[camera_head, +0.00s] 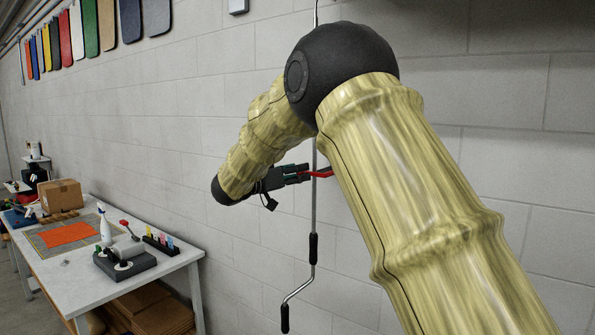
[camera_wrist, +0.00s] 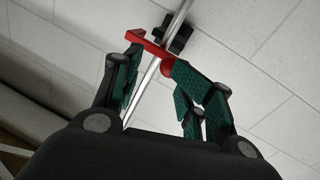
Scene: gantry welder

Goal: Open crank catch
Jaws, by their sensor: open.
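The red crank catch (camera_wrist: 150,45) shows in the wrist view. It lies across the front of the thin metal crank rod (camera_wrist: 147,82), by a black wall bracket (camera_wrist: 176,37). In the head view the red catch (camera_head: 319,174) shows beside the rod (camera_head: 314,212), partly hidden by my arm. My gripper (camera_wrist: 154,64) is open and empty, its two fingers on either side of the rod and close to the catch. The right fingertip is by the catch's rounded red end; I cannot tell whether they touch. My gripper (camera_head: 306,173) also shows in the head view.
The crank's bent handle with black grips (camera_head: 285,317) hangs below, along the grey block wall (camera_head: 235,240). A white workbench (camera_head: 180,262) with a box, a bottle and tools stands at left. Coloured panels (camera_head: 90,28) hang above it.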

